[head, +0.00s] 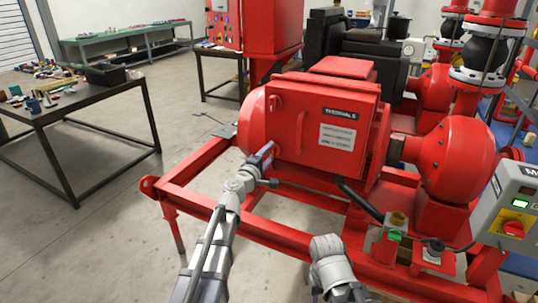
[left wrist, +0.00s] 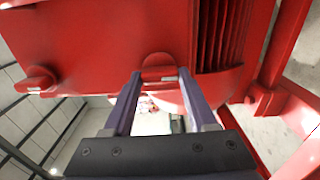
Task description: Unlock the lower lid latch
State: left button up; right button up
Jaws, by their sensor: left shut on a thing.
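The red terminal box lid (head: 330,125), with a label and a handle, faces me in the head view and is closed. The upper latch (head: 274,103) is a red knob on its left edge. It also shows at the left of the left wrist view (left wrist: 38,80). My left gripper (head: 268,152) is at the lid's lower left corner. In the left wrist view, its two purple fingers (left wrist: 160,85) close around the lower latch (left wrist: 158,66), a red rounded knob with a pale mark. In the head view the gripper mostly hides this latch.
The red skid frame (head: 225,205) runs below the box. A red pump (head: 452,160) stands at the right, with a grey control box (head: 510,205) in front. A dark table (head: 75,120) with tools stands at the left. The floor between is clear.

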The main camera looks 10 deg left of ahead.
pick_arm(q)
jog(key=o, duration=1.4)
jog(key=shift+c, duration=0.2)
jog(key=v, duration=0.8)
jog(key=shift+d, duration=0.1)
